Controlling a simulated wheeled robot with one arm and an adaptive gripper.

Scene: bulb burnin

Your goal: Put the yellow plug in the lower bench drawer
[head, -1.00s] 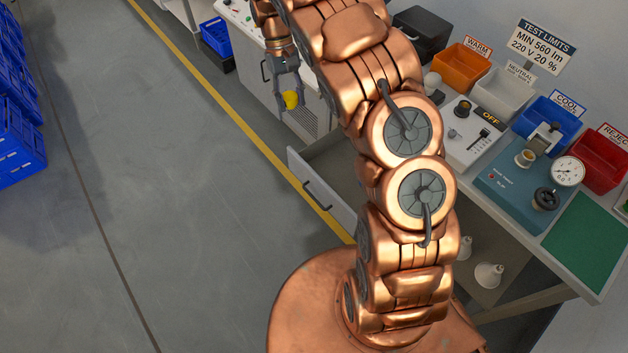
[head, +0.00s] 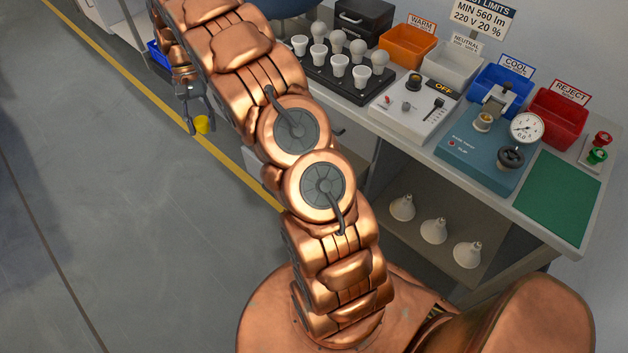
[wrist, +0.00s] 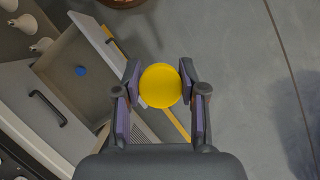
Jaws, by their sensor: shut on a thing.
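The yellow plug (wrist: 160,86) is round and is held between the two fingers of my gripper (wrist: 161,88). In the head view, the plug (head: 202,124) hangs at the tips of my gripper (head: 198,128), above the floor near the yellow line. In the wrist view, an open drawer (wrist: 66,62) lies to the left of my gripper, with a small blue object (wrist: 80,71) inside. The plug is outside this drawer. A dark handle (wrist: 48,108) sits on a front beside the open drawer. My arm hides most of the drawer in the head view.
The bench top holds a bulb rack (head: 335,82), a tester with a dial (head: 490,150), a switch box (head: 415,108) and coloured bins, including a red one (head: 557,117). Several reflector bulbs (head: 433,230) stand on a lower shelf. The floor (head: 120,220) at left is clear.

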